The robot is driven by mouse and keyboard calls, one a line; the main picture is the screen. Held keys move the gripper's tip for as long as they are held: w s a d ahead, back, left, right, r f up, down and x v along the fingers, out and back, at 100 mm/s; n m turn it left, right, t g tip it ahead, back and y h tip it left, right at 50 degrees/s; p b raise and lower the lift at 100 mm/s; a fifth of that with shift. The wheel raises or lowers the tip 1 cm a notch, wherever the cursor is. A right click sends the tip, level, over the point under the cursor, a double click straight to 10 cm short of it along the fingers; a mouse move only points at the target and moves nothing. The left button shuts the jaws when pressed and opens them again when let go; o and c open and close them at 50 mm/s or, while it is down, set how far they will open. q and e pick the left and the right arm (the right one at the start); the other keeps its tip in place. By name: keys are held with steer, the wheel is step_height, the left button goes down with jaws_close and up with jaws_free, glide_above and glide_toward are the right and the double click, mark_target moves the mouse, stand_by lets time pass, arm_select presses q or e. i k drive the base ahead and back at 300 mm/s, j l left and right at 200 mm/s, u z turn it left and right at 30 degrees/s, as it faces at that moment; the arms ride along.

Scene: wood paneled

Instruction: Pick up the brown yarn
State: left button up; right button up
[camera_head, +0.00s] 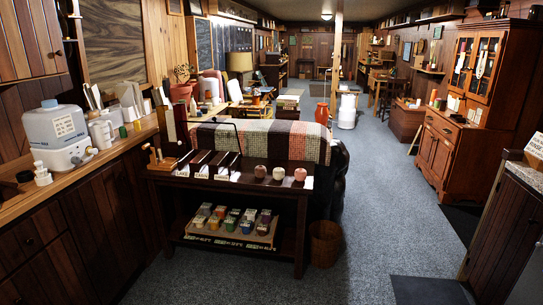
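Three small round balls that look like yarn sit in a row on the top of a dark wooden table, toward its right end. The left ball (260,171) looks brownish-pink, the middle ball (279,173) looks similar and paler, and the right ball (300,174) looks pinkish. They are too small to tell which one is brown yarn. Several small coloured items fill a tray (273,240) on the lower shelf; I cannot tell whether they are yarn. Neither of my grippers is in view.
The dark table (300,189) stands ahead, with dark card holders (201,158) on its left. A checkered blanket (305,144) lies behind it. A woven basket (325,243) stands on the floor at its right. A wooden counter (75,180) lines the left. Carpet (390,210) is open on the right.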

mark_target(260, 171)
steer(key=i, duration=1.6)
steer(key=i+z, duration=0.1)
steer(key=i, duration=0.7)
steer(key=i+j+z, duration=0.15)
steer(key=i, duration=0.65)
